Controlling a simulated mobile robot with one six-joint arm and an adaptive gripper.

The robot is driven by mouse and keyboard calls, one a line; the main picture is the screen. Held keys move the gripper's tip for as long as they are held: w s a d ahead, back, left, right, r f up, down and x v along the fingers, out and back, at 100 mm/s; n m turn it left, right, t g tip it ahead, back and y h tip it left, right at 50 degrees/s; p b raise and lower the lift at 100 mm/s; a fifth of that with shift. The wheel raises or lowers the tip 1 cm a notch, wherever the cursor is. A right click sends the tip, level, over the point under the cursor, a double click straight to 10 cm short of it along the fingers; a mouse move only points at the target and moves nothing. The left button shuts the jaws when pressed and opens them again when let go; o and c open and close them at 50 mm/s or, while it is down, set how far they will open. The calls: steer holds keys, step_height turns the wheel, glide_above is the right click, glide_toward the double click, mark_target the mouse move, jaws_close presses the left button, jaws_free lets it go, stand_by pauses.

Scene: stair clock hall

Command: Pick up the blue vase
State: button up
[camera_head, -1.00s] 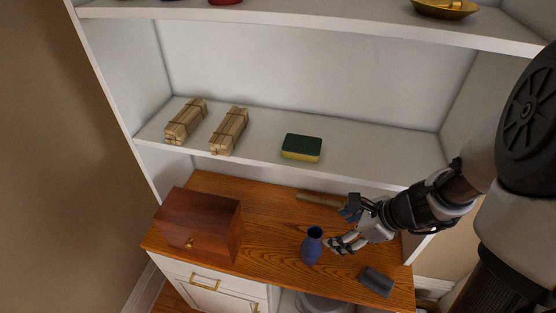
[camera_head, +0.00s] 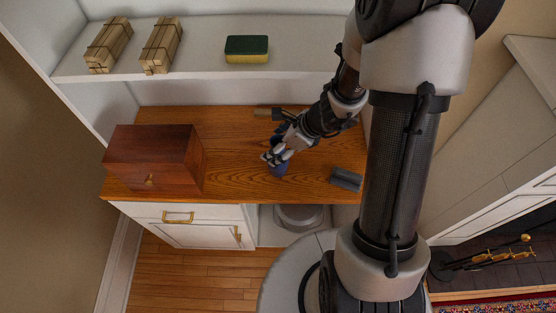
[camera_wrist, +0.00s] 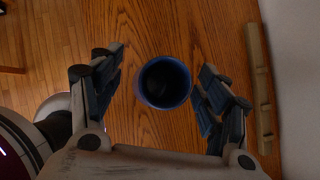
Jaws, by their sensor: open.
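The blue vase (camera_head: 279,170) stands on the wooden counter, partly hidden behind my gripper in the head view. In the wrist view I look down on the round dark mouth of the vase (camera_wrist: 164,83). My gripper (camera_head: 274,157) is over the vase from above. In the wrist view its fingers (camera_wrist: 160,95) are spread open, one on each side of the vase. A gap shows between the vase and the left finger; the right finger is closer to the rim, and I cannot tell whether it touches.
A brown wooden box (camera_head: 152,160) stands left on the counter (camera_head: 228,145). A dark grey block (camera_head: 346,179) lies to the right. A wooden-handled object (camera_head: 268,113) lies behind the gripper. The shelf above holds a sponge (camera_head: 247,50) and two wrapped bundles (camera_head: 108,45).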

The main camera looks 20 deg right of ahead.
steer(key=b+x, duration=0.2)
steer(key=x, duration=0.2)
steer(key=shift+w+f, duration=0.15)
steer(key=shift+f, duration=0.25)
steer(key=c, duration=1.3)
